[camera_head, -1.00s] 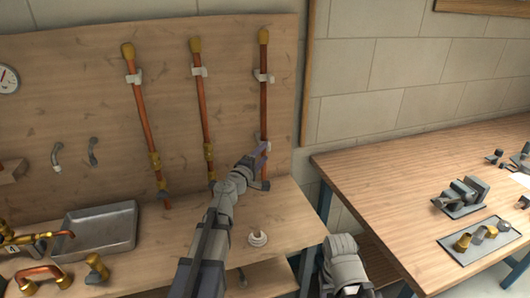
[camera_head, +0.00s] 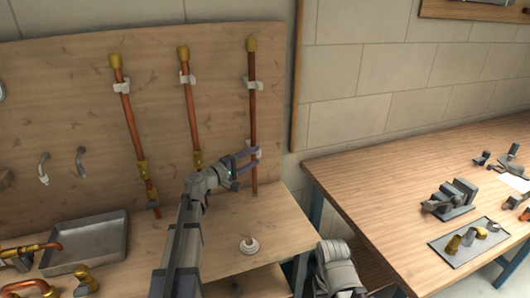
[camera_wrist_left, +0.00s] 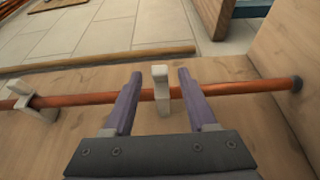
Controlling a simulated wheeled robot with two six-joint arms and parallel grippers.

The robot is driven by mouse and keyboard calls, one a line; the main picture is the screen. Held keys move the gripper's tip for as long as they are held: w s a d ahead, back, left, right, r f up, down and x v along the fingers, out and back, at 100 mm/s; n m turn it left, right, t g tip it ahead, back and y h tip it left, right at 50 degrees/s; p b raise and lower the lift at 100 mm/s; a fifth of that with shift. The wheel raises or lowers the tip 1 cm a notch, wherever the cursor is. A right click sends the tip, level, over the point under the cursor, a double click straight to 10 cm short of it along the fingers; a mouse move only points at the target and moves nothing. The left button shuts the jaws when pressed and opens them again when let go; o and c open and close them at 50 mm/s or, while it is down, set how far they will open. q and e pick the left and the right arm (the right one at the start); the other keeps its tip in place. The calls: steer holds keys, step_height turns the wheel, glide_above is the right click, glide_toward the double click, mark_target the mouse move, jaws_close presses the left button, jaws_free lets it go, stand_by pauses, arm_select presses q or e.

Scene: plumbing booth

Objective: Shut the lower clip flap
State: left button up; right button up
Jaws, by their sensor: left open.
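The right-hand copper pipe (camera_head: 252,100) stands upright on the wooden back panel. Its lower white clip (camera_head: 257,153) is partly hidden by my gripper. My left gripper (camera_head: 253,161) is open at this clip, its two purple fingers pointing at the panel, one above the other. In the left wrist view, the lower clip (camera_wrist_left: 161,88) stands between the open fingers (camera_wrist_left: 159,74), with gaps on both sides. A pale upright piece of it sticks out from the pipe (camera_wrist_left: 85,98); whether this is the flap is hard to tell. My right gripper is out of view.
The upper clip (camera_head: 251,84) sits higher on the same pipe. Two other copper pipes (camera_head: 189,110) stand to the left. A white round fitting (camera_head: 249,246) and a grey tray (camera_head: 85,247) rest on the bench below. A second table (camera_head: 350,180) is at right.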

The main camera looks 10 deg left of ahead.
arm_select(q)
steer(key=x, duration=0.6)
steer(key=shift+c, duration=0.4)
jaws_close()
